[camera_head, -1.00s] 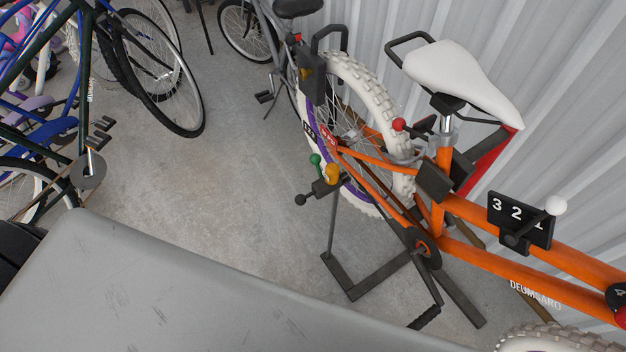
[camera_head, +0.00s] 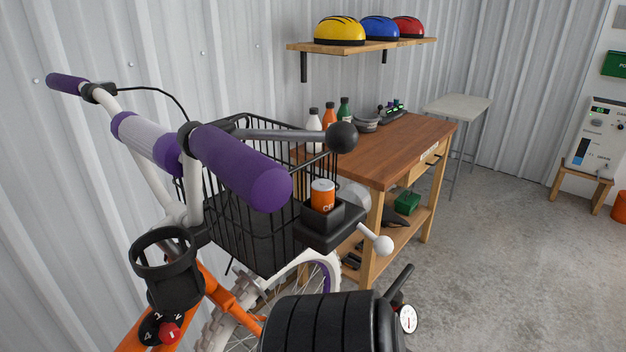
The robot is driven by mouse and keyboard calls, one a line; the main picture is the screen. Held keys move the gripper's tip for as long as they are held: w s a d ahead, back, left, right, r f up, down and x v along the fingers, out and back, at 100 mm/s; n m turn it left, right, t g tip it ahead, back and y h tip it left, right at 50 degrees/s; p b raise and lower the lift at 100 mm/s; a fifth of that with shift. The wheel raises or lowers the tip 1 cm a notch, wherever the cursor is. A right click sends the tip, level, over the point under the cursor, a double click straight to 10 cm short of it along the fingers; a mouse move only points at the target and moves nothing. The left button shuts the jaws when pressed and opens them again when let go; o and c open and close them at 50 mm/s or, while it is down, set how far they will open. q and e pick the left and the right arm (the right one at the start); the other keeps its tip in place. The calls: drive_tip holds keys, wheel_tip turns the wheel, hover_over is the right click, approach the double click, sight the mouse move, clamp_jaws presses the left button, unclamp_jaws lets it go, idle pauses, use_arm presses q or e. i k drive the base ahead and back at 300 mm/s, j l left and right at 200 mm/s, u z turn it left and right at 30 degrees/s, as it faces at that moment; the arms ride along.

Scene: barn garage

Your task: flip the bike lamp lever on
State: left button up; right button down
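An orange bike stands at the left, with a white handlebar that has purple grips (camera_head: 240,166). A black box (camera_head: 330,228) on the bike's front holds an orange cylinder (camera_head: 322,194). A short lever with a white ball knob (camera_head: 383,244) sticks out from this box to the lower right. I cannot tell for sure that this box is the lamp, nor whether its lever is on or off. A grey rod with a black ball end (camera_head: 341,137) extends above the box. Neither of my grippers is in view.
A black wire basket (camera_head: 254,230) sits on the bike's front. A wooden workbench (camera_head: 408,146) with bottles stands behind it. Helmets sit on a wall shelf (camera_head: 359,46). A black ribbed object (camera_head: 330,322) blocks the lower middle. The floor (camera_head: 510,250) at the right is largely clear.

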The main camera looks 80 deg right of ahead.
sight(383, 245)
drive_tip(key=z, duration=3)
